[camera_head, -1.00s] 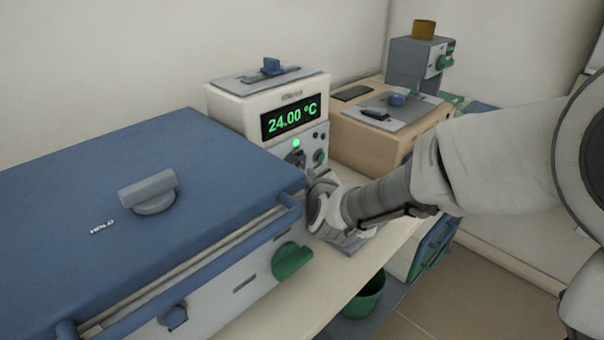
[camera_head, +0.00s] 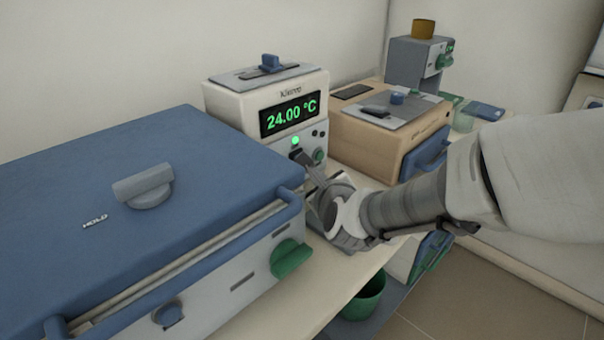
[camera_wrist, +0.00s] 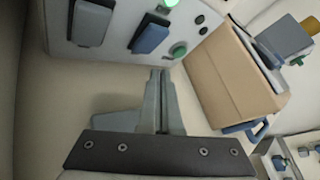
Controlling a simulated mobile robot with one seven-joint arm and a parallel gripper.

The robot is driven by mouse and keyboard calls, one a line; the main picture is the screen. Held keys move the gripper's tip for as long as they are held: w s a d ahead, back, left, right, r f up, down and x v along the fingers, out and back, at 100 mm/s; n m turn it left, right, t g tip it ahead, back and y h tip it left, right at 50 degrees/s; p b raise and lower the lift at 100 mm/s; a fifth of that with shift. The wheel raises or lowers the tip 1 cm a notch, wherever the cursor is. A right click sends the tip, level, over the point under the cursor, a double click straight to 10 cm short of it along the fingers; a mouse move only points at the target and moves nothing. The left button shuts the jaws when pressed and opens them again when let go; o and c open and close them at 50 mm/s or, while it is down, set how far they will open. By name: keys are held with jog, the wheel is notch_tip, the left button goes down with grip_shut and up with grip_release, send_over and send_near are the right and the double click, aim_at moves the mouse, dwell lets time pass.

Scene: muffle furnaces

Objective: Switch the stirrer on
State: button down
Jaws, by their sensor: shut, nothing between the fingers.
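A white unit (camera_head: 228,111) with a green 24.00 °C display (camera_head: 289,117) stands behind the blue-lidded box; I cannot tell from its label whether it is the stirrer. Its front has a lit green lamp (camera_head: 295,140), a green knob (camera_head: 319,156) and dark buttons. In the wrist view the panel shows a blue rocker switch (camera_wrist: 150,36), a grey switch (camera_wrist: 91,22), the lamp (camera_wrist: 169,3) and the green knob (camera_wrist: 178,50). My gripper (camera_wrist: 161,72) is shut and empty, its tips just below the panel controls. In the head view my gripper (camera_head: 308,165) partly hides the lower panel.
A blue-lidded box (camera_head: 120,170) with a green knob (camera_head: 290,258) fills the left. A tan box (camera_head: 375,135) stands right of the white unit, close to my arm. A grey device (camera_head: 412,65) carrying a brown pot (camera_head: 423,29) is behind. A green bin (camera_head: 364,298) is below.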

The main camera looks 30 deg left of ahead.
jog(key=shift+s+d+r+b, duration=0.1)
jog(key=shift+s+d+b, duration=0.15)
jog(key=shift+d, duration=0.6)
jog(key=shift+s+d+r+b, duration=0.1)
jog(key=shift+s+d, duration=0.15)
jog(key=shift+d, duration=0.6)
